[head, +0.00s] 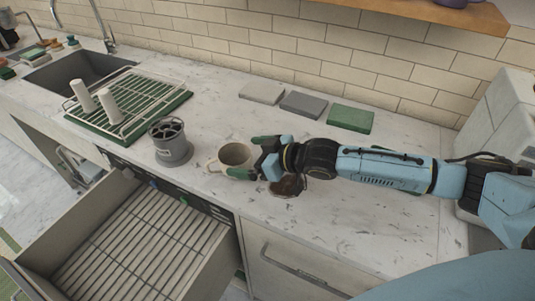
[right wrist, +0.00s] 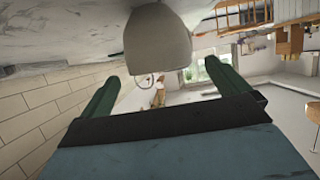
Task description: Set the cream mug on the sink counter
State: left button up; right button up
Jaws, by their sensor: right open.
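The cream mug (head: 234,156) stands upright on the marble sink counter (head: 330,205), its handle toward the left. My right gripper (head: 246,157) reaches in from the right with its green-tipped fingers open at the mug's right side. In the right wrist view the mug (right wrist: 158,45) sits ahead, between the two spread green fingers of the gripper (right wrist: 165,85). I cannot tell whether a finger touches it. My left gripper is not in view.
A grey cylindrical holder (head: 171,142) stands left of the mug. A dish rack (head: 127,103) with two white cups is beside the sink (head: 78,72). An open drawer (head: 140,240) juts out below. Folded cloths (head: 302,104) lie along the wall. A dark brown object (head: 287,186) lies under my right gripper.

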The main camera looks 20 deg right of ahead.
jog(key=v, duration=0.7)
jog(key=shift+r, duration=0.1)
